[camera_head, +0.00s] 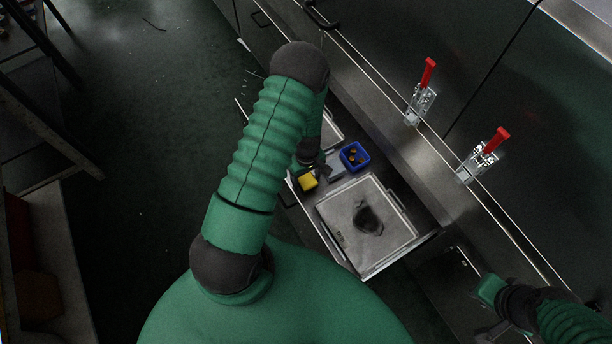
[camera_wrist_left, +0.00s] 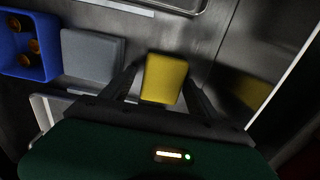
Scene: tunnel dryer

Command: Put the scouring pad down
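The scouring pad is taken to be the yellow block (camera_wrist_left: 163,78), which sits between the two dark fingers of my left gripper (camera_wrist_left: 161,76) in the left wrist view. The fingers appear shut on its sides, though a thin dark strip shows on its left side. In the head view the yellow pad (camera_head: 308,181) shows just below my left gripper (camera_head: 309,165), near the worktop's left edge; the fingers are mostly hidden there. Whether the pad touches the surface is unclear. My right gripper (camera_head: 490,289) is at the lower right, its fingers too dark to read.
A grey square block (camera_wrist_left: 92,55) lies beside the pad, with a blue bin (camera_wrist_left: 25,45) of small orange-brown pieces beyond. A pale tray (camera_head: 335,215) with a dark patch lies nearer my body. Two red-handled clamps (camera_head: 427,75) (camera_head: 490,148) line the steel edge at right.

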